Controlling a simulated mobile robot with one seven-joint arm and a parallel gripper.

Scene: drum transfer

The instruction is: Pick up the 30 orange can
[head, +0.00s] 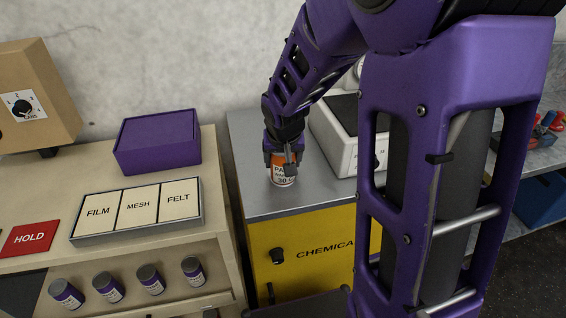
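The orange can (283,179) stands upright on the grey top of the yellow chemical cabinet. It has a white label on which "30" can be read. My gripper (283,162) points down over the can, with its fingers at the can's upper part. The fingers and palm hide the can's top. I cannot tell from this view whether the fingers press on the can or are only around it.
The chemical cabinet (262,203) has a white device (333,138) behind the can. The left bench holds a purple box (157,142), a FILM/MESH/FELT tray (138,235) and a red HOLD plate (29,238).

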